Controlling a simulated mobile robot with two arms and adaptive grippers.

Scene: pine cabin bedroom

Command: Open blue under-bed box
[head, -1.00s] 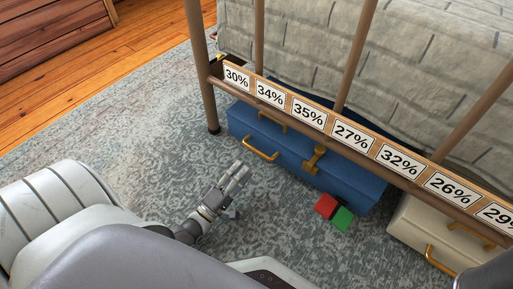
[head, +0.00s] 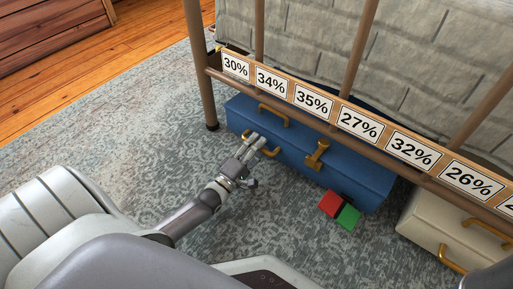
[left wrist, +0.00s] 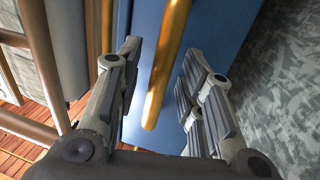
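The blue under-bed box (head: 350,178) lies on the rug under the bed frame, and its lid looks closed. A brass latch (head: 317,155) is at the middle of its front edge. A brass handle (head: 272,115) is on its upper side toward the left. My right gripper is not in view.
A red block (head: 329,204) and a green block (head: 349,217) lie on the rug before the box. A cream box (head: 430,220) stands to the right. The bed rail with percentage cards (head: 313,101) runs above. Open rug lies to the left.

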